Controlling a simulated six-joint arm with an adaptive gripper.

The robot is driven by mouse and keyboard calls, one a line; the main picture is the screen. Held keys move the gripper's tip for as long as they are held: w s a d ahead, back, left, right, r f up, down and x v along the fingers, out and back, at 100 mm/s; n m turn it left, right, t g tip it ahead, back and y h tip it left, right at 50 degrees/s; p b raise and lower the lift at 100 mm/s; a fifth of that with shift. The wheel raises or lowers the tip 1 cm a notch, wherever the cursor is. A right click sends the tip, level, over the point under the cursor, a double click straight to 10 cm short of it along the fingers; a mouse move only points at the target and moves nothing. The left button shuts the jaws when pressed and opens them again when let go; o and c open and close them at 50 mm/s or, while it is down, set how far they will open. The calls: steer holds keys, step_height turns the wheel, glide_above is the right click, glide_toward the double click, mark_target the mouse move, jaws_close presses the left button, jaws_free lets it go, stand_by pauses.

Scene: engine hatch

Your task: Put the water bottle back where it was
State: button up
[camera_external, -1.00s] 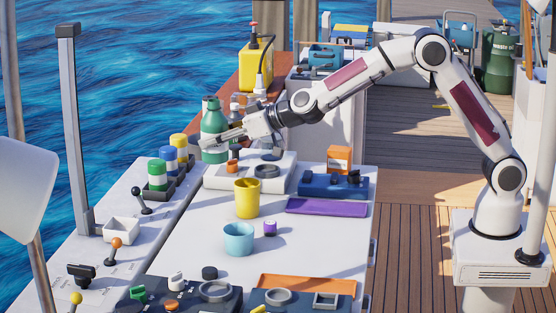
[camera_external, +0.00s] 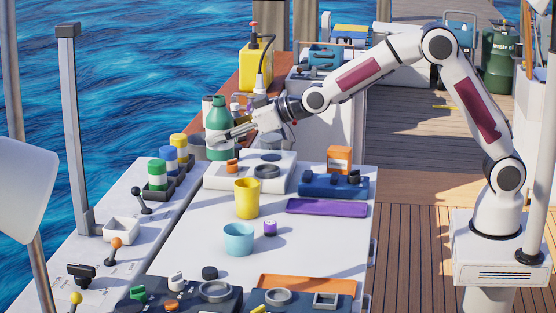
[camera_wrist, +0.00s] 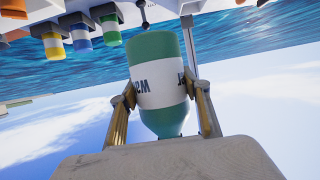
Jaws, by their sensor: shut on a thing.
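A pale holder block (camera_external: 280,179) with dark round rings lies just right of and below the bottle. I cannot tell whether the bottle's base touches anything.
Other bottles (camera_external: 238,101) stand behind the water bottle. Green, blue and yellow-topped jars (camera_external: 157,174) stand in a rack to the left. A yellow cup (camera_external: 247,197), a light blue cup (camera_external: 239,238) and an orange box (camera_external: 339,159) are on the bench.

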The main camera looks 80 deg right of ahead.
steer(key=shift+s+a+r+n+y, duration=0.2)
steer(key=shift+s+a+n+y, duration=0.15)
steer(key=shift+s+n+y, duration=0.2)
steer(key=shift+s+a+n+y, duration=0.35)
steer(key=shift+s+y, duration=0.1)
steer(key=shift+s, duration=0.25)
steer(key=s+a+f+n+g+y, duration=0.2)
steer(key=s+a+f+n+y, duration=0.1)
steer(key=s, duration=0.8)
steer(key=s+a+f+n+g+y, duration=0.3)
steer(key=s+f+n+y, duration=0.2)
steer(key=s, duration=0.7)
steer(key=shift+s+f, duration=0.2)
steer(key=shift+f, duration=0.1)
steer(key=shift+f, duration=2.8)
steer(key=shift+f, duration=0.1)
steer(key=shift+f, duration=2)
